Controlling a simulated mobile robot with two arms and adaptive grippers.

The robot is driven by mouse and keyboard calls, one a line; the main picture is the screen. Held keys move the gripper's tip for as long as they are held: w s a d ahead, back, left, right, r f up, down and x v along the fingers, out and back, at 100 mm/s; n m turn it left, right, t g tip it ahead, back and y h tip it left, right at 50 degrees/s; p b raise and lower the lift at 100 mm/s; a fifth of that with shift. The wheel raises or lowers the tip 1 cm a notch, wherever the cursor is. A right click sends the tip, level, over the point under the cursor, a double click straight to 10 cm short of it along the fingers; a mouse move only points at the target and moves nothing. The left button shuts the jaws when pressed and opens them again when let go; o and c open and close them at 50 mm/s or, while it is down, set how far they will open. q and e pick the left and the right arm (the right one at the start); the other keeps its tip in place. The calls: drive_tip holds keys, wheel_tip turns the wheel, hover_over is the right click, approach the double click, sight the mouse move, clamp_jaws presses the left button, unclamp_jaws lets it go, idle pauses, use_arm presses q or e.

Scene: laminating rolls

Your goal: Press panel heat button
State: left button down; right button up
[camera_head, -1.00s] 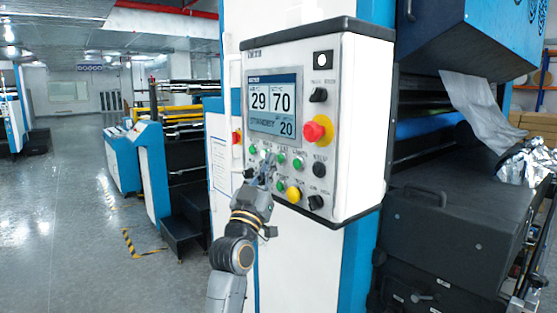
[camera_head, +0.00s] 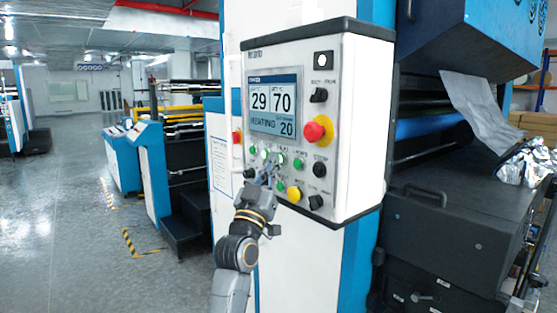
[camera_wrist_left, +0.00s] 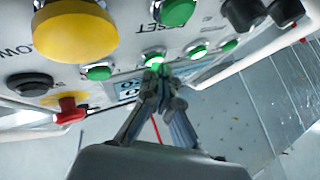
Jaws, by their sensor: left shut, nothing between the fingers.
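The white control panel (camera_head: 342,130) has a screen (camera_head: 273,103) that reads 29, 70, 20 and "HEATING". Below the screen is a row of small green buttons, and one of them, the heat button (camera_wrist_left: 154,60), is lit bright in the left wrist view. My left gripper (camera_head: 267,172) is shut and empty, its fingertips at the panel's lower left among the green buttons. In the left wrist view its fingertips (camera_wrist_left: 162,84) sit just below the lit button. I cannot tell whether they touch it.
A red emergency knob (camera_head: 317,130), a yellow button (camera_head: 294,194) and several black knobs share the panel. A white vertical rail (camera_head: 236,120) runs beside the panel's left edge. The machine's dark rollers and housing stand to the right; open floor lies to the left.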

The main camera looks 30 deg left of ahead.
use_arm(q)
drive_tip(key=shift+s, duration=0.1)
drive_tip(key=shift+s+a+f, duration=0.1)
drive_tip(key=shift+s+a, duration=0.15)
drive_tip(key=shift+s, duration=0.4)
drive_tip(key=shift+s, duration=0.1)
drive_tip(key=s, duration=0.1)
drive_tip(key=s+a, duration=0.1)
drive_tip(key=s, duration=0.1)
drive_tip(key=s+a, duration=0.1)
drive_tip(key=shift+s, duration=0.2)
idle(0.8)
